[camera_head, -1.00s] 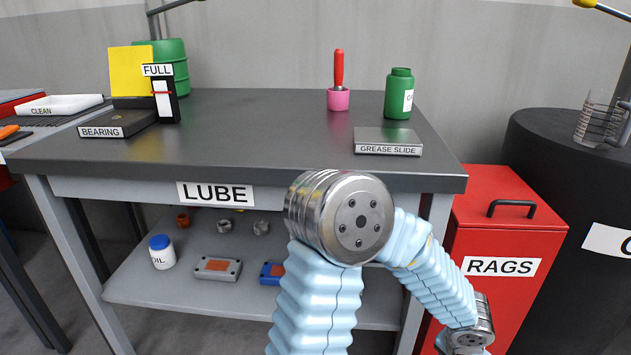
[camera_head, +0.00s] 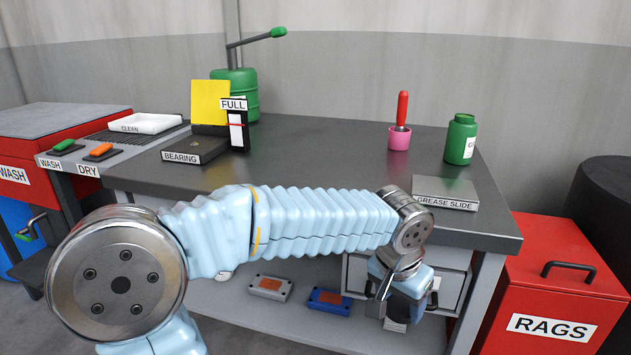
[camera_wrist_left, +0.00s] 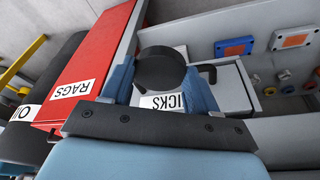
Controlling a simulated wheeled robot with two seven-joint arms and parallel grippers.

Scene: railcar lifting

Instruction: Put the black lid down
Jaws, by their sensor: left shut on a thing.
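The black lid (camera_wrist_left: 162,68) is a round dark disc in the left wrist view. My left gripper (camera_wrist_left: 158,88) is shut on it, with a blue finger on either side. In the head view my left gripper (camera_head: 403,302) hangs low in front of the bench, below the top's front edge, by a grey drawer unit (camera_head: 452,282). The lid cannot be made out clearly there. In the wrist view the lid is in front of a white label ending in "ICKS" (camera_wrist_left: 163,102) and partly covers the unit behind it. My right gripper is not in view.
The bench top (camera_head: 320,150) has free room in the middle. A green jar (camera_head: 461,139), a pink cup (camera_head: 398,138) and a grease slide box (camera_head: 445,192) stand at its right. The red RAGS bin (camera_head: 550,285) is right of the bench. Blocks (camera_head: 328,301) lie on the lower shelf.

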